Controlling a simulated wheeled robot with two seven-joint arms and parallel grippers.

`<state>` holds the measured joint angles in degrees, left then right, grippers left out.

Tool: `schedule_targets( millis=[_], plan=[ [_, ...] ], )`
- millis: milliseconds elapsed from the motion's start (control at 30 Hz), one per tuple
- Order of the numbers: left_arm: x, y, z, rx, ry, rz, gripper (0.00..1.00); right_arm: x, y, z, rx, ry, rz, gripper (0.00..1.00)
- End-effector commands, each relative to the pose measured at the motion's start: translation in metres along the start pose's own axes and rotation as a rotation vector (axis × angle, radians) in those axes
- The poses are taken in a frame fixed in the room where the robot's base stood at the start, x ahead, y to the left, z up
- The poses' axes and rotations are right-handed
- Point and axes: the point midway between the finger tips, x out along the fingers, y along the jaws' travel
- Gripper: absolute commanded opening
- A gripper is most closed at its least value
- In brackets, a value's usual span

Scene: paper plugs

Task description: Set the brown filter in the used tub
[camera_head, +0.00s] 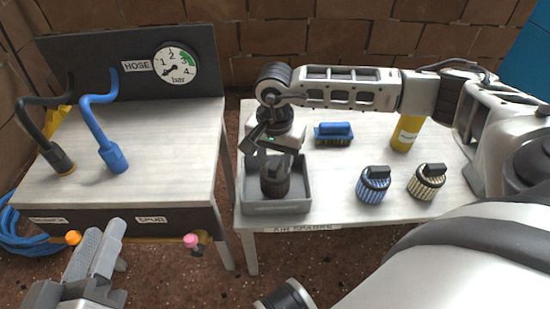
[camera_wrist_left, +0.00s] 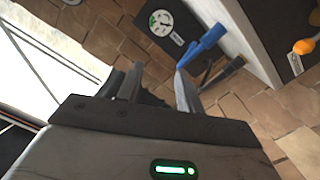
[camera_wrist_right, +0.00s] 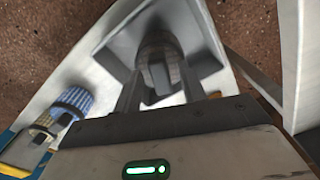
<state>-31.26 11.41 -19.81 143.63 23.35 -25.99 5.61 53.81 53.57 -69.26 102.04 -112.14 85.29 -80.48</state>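The brown filter (camera_head: 275,181), dark with a black grip on top, stands in the grey used tub (camera_head: 277,207) on the right-hand table. In the right wrist view the filter (camera_wrist_right: 160,50) shows inside the tub (camera_wrist_right: 119,43), beyond and between my fingers. My right gripper (camera_head: 262,141) is above the tub, its fingers apart and clear of the filter. My left gripper (camera_head: 97,259) is low at the front left, away from the filter; its fingers are apart and empty in the left wrist view (camera_wrist_left: 155,88).
A blue filter (camera_head: 373,185) and a cream filter (camera_head: 427,182) stand right of the tub. A blue brush (camera_head: 334,133) and a yellow bottle (camera_head: 405,134) are behind. The left bench (camera_head: 160,150) holds a blue hose (camera_head: 100,130), a black hose (camera_head: 48,140) and a gauge (camera_head: 175,64).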

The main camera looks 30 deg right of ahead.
Motion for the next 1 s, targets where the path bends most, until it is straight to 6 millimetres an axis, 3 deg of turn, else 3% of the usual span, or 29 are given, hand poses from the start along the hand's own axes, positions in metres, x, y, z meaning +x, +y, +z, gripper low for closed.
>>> schedule_targets(
  millis=[267, 700, 1000],
  plan=[
    [0.000, 0.001, 0.001, -0.002, -0.018, -0.003, 0.36, -0.007, 0.000, 0.000, 0.000, 0.001, -0.001, 0.41],
    [-0.004, -0.007, 0.007, 0.109, -0.108, -0.081, 0.36, -0.093, 0.000, 0.000, 0.000, 0.002, -0.002, 0.41],
    [-0.007, -0.015, 0.015, 0.164, -0.150, -0.108, 0.36, -0.123, 0.000, 0.000, 0.000, 0.000, 0.000, 0.41]
  ],
)
